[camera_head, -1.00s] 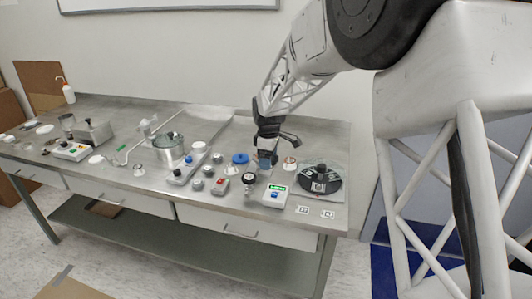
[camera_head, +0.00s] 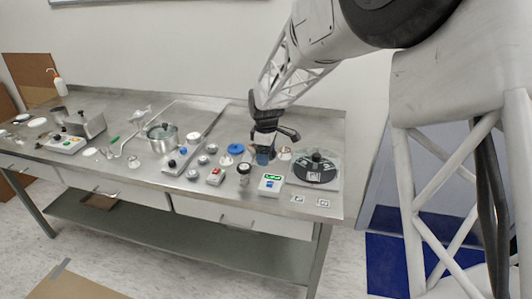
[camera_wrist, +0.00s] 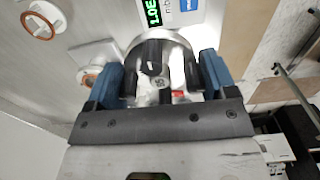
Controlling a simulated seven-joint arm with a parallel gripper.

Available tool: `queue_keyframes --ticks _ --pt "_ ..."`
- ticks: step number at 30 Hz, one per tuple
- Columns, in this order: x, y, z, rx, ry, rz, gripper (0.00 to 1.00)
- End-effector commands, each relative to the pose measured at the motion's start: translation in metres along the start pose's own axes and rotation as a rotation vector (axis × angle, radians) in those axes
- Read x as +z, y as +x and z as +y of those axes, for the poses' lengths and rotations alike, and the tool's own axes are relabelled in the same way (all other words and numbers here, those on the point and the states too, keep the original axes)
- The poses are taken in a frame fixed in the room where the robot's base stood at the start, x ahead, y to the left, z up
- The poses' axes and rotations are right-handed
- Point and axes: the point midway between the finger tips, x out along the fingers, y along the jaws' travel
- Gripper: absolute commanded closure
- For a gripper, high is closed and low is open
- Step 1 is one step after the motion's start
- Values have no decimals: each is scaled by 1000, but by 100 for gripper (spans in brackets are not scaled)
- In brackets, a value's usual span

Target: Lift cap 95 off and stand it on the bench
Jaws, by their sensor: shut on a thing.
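My gripper (camera_head: 263,157) is over the right part of the bench (camera_head: 325,130), behind the box with a green display. In the wrist view, its two blue fingers (camera_wrist: 160,82) are shut on a round, metallic cap-like piece (camera_wrist: 178,75) with dark knob-like parts and a small tag. I cannot read its number clearly, so I cannot confirm that it is cap 95. The fingers hide its sides. Whether it is seated or raised cannot be told.
The display box (camera_head: 270,184) stands just in front of the gripper. A black round device (camera_head: 315,172) is to the right, a blue round piece (camera_head: 235,149) to the left. A white piece with an orange ring (camera_wrist: 40,22) shows in the wrist view. Bare bench lies behind.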

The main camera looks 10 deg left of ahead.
Motion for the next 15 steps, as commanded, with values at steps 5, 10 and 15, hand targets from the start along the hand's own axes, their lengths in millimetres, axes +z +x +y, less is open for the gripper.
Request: queue_keyframes --ticks 5,10,15 --pt "0 -1 0 1 0 1 49" --pt "0 -2 0 1 0 1 49" --pt "0 -7 0 2 0 1 49"
